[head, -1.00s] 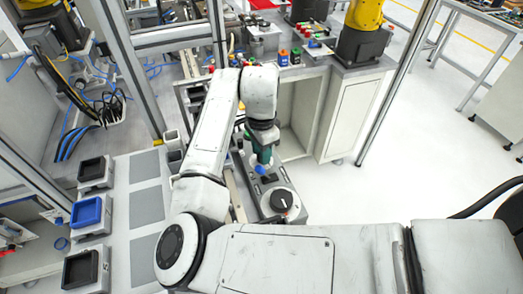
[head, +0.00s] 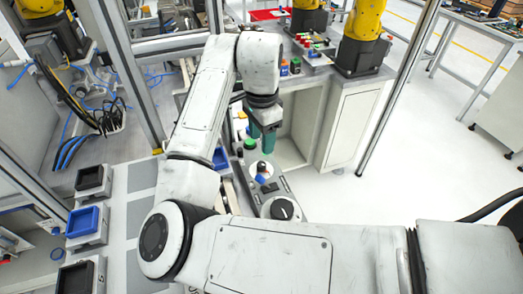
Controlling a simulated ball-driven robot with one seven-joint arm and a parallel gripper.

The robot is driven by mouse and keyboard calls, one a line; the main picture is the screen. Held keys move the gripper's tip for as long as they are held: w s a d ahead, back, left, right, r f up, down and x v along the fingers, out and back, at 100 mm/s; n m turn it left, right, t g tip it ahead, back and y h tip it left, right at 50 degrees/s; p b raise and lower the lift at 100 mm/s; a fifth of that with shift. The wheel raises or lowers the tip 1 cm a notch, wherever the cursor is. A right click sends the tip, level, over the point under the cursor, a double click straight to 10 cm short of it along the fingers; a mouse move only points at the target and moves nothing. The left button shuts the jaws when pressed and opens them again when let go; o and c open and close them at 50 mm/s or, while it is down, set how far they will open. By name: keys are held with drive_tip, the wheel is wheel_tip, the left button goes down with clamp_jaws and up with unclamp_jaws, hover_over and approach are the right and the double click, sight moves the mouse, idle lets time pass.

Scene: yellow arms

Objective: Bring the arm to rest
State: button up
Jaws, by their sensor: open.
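My arm is white and scuffed, reaching up from the lower right and bending over in the middle of the head view. My gripper (head: 262,134), with dark green fingers, points down from the arm's end. It is open and nothing shows between its fingers.
Black bins (head: 93,181) and a blue bin (head: 87,221) stand at the left. Behind are a white cabinet (head: 350,125), coloured bottles (head: 289,67) and a yellow arm (head: 362,25). A metal post (head: 400,85) rises right of the cabinet.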

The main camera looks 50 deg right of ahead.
wheel_tip(320, 180, up, 2)
drive_tip(key=shift+r, duration=0.1)
idle(0.8)
